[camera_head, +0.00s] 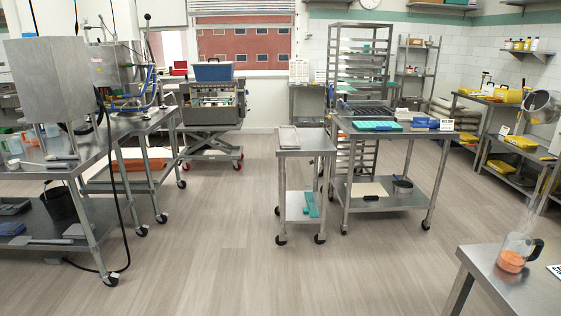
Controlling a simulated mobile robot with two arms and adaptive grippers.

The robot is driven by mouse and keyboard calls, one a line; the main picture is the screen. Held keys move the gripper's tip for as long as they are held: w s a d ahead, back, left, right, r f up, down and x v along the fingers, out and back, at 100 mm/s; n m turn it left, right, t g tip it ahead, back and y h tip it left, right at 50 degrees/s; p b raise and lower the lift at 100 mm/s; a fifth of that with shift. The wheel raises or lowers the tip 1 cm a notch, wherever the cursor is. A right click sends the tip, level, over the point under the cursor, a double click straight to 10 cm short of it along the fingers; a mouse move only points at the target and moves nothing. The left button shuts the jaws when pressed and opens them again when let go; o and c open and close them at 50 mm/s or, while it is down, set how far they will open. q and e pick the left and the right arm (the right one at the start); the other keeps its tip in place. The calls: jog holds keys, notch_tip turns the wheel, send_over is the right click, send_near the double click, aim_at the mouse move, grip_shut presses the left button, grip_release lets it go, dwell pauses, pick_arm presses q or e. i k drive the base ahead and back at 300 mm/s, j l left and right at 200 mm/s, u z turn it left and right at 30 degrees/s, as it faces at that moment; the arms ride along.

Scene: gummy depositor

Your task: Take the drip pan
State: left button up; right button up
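A shallow grey tray (288,138), which looks like the drip pan, lies flat on top of a narrow steel cart (314,143) in the middle of the room. It is small in the picture, and I cannot tell whether it holds anything. Neither of my grippers shows in the head view.
A larger steel table (390,133) with teal trays (377,126) stands right of the cart, before a tall rack (339,60). A wheeled steel table (75,155) is at left. A steaming jug (511,258) stands on a table at front right. The middle floor is clear.

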aim_at(289, 136)
jog(key=i, duration=2.15)
jog(key=l+z, duration=0.05)
jog(key=l, duration=0.05)
